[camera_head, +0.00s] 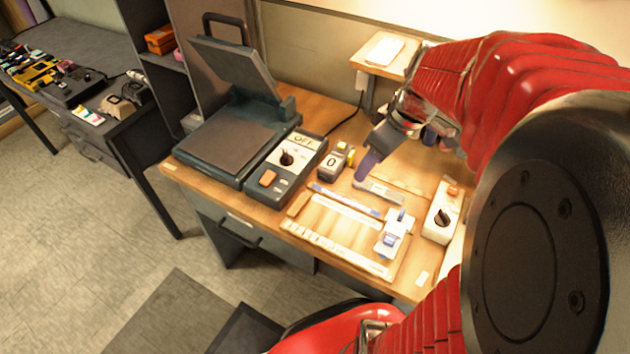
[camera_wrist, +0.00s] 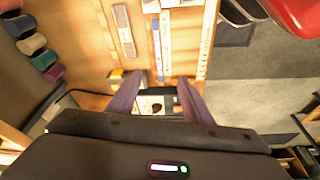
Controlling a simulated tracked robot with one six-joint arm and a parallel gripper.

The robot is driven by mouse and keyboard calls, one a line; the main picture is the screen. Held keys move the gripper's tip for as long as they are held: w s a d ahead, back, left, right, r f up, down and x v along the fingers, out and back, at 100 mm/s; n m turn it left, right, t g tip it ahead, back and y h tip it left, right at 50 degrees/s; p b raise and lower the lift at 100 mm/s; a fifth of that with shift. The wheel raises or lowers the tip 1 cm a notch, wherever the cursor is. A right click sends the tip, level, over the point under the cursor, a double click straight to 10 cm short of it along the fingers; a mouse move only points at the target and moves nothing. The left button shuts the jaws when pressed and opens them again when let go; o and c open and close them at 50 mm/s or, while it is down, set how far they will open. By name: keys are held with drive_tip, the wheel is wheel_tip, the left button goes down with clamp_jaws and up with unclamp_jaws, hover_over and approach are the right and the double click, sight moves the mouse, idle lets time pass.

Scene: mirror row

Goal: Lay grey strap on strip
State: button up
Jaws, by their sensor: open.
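A grey strap (camera_head: 378,192) with a paler middle lies flat on the wooden table, behind the jig board. It also shows in the wrist view (camera_wrist: 124,30), at the upper left. A narrow white strip with blue parts (camera_head: 345,201) lies along the back of the board; pale strips show in the wrist view (camera_wrist: 157,40). I cannot tell which one the task means. My gripper (camera_head: 368,165) hangs above the table, behind and left of the strap. In the wrist view my gripper (camera_wrist: 160,88) is open, with nothing held between its fingers.
A press (camera_head: 225,140) with a raised lid stands left, beside an OFF switch box (camera_head: 287,165). A small counter (camera_head: 332,162) stands near my gripper. A white clamp (camera_head: 393,236) and knob box (camera_head: 441,212) are at right. Several coloured spools (camera_wrist: 32,44) show in the wrist view.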

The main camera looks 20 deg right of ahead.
drive_tip(key=s+a+r+m+t, duration=0.1)
drive_tip(key=s+a+r+m, duration=0.1)
drive_tip(key=a, duration=0.5)
drive_tip(key=s+a+r+m+t+h, duration=0.1)
drive_tip(key=s+a+r+m, duration=0.2)
drive_tip(key=a, duration=0.5)
drive_tip(key=s+r, duration=0.1)
drive_tip(key=s, duration=0.1)
drive_tip(key=shift+s+a, duration=0.3)
drive_tip(key=shift+s, duration=0.05)
